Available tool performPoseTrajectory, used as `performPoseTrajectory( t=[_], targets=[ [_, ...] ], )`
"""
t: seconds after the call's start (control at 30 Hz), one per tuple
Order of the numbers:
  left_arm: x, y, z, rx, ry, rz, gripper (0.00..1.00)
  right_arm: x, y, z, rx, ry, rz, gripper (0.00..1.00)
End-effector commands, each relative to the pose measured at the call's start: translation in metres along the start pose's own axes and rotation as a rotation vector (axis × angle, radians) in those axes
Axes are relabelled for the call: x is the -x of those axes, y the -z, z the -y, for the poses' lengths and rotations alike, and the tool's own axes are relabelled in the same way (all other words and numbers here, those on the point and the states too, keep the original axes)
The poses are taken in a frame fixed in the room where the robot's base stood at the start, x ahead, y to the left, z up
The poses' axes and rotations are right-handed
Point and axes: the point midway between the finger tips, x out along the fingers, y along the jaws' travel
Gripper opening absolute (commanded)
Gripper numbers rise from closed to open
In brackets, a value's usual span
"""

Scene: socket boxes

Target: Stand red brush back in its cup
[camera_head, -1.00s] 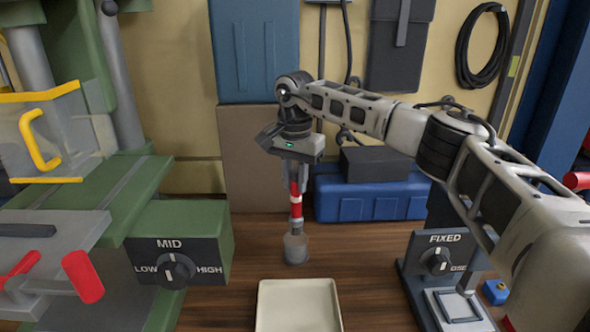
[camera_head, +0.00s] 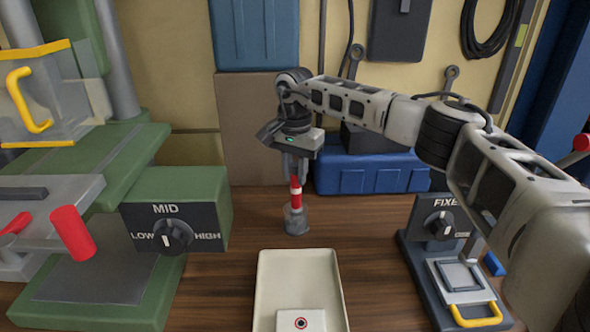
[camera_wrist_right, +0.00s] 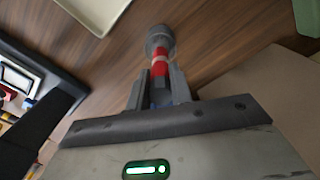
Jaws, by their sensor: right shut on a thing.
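The red brush (camera_head: 296,200), with a white band, is upright in the head view. My right gripper (camera_head: 296,178) is shut on its upper part from above. A small grey cup (camera_head: 296,222) stands on the wooden bench directly below the gripper. The brush's lower end meets the cup and appears to be inside its mouth; the bristles are hidden. In the right wrist view, the brush (camera_wrist_right: 160,68) runs from between the fingers (camera_wrist_right: 158,92) to the round grey cup (camera_wrist_right: 159,40). My left gripper is not in view.
A cream tray (camera_head: 262,285) with a small white block (camera_head: 301,321) lies in front of the cup. The green machine with the MID dial (camera_head: 172,237) is on the left, the FIXED dial unit (camera_head: 442,226) on the right. A blue case (camera_head: 370,175) stands behind.

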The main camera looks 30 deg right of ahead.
Motion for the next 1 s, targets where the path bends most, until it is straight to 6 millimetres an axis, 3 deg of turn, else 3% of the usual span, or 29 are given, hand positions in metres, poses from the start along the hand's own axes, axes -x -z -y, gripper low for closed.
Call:
performPoseTrajectory(
  t=[0.07,0.1,0.17,0.2,0.57,0.77,1.0],
  targets=[
    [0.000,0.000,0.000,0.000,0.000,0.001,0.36,0.000,0.000,0.000,0.000,0.000,0.000,0.00],
    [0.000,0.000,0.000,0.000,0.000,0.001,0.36,0.000,0.000,0.000,0.000,0.000,0.000,0.27],
    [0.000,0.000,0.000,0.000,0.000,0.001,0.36,0.000,0.000,0.000,0.000,0.000,0.000,0.44],
    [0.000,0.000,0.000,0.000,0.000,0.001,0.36,0.000,0.000,0.000,0.000,0.000,0.000,0.47],
    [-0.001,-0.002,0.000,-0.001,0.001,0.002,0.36,0.006,0.000,0.000,0.000,0.000,0.000,0.47],
    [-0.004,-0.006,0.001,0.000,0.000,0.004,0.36,0.041,0.000,0.001,0.000,0.005,-0.001,0.47],
    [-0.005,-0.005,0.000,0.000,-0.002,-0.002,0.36,0.102,0.000,0.001,-0.001,0.005,-0.001,0.47]
  ],
)
